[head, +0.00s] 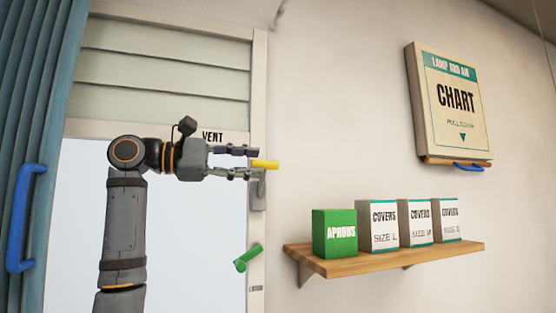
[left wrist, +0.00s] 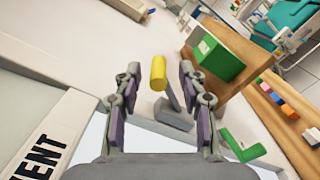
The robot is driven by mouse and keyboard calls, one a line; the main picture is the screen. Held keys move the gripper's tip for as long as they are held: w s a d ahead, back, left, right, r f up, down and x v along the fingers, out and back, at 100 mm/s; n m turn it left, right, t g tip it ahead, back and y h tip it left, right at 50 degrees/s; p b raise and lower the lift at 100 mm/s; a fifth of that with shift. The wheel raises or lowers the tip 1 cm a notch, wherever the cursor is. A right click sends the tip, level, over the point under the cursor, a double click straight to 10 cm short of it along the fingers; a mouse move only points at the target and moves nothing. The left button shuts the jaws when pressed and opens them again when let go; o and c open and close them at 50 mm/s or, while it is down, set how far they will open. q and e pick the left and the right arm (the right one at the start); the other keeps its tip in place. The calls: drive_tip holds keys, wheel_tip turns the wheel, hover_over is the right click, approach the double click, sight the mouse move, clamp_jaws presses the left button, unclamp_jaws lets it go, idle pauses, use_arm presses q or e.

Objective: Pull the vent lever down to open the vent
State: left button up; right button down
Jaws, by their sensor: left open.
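The vent lever has a yellow grip (head: 265,165) standing out from a grey mount (head: 259,190) on the window frame. The grip also shows in the left wrist view (left wrist: 158,72). My left gripper (head: 256,161) is open and level, with its fingertips at the yellow grip. In the left wrist view, the grip lies between the two fingertips (left wrist: 159,80), with a gap on each side. The vent (head: 160,75) is a panel of pale slats above the "VENT" label (head: 212,136); the slats look flat and closed. My right gripper is not in view.
A green handle (head: 247,257) sits lower on the frame. A wooden shelf (head: 400,262) at the right holds a green box (head: 334,234) and several white boxes. A chart (head: 452,100) hangs above. A blue curtain (head: 40,100) with a blue handle (head: 20,220) is at the left.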

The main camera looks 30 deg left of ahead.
sight(280, 165)
use_arm(q)
drive_tip(key=x, duration=0.2)
drive_tip(key=p+x, duration=0.1)
drive_tip(key=x, duration=0.1)
drive_tip(key=w+a+p+x, duration=0.1)
drive_tip(key=x, duration=0.2)
drive_tip(key=shift+f, duration=0.15)
drive_tip(key=shift+d, duration=0.4)
drive_tip(key=shift+s, duration=0.15)
drive_tip(key=shift+w, duration=0.2)
drive_tip(key=c, duration=0.6)
clamp_jaws()
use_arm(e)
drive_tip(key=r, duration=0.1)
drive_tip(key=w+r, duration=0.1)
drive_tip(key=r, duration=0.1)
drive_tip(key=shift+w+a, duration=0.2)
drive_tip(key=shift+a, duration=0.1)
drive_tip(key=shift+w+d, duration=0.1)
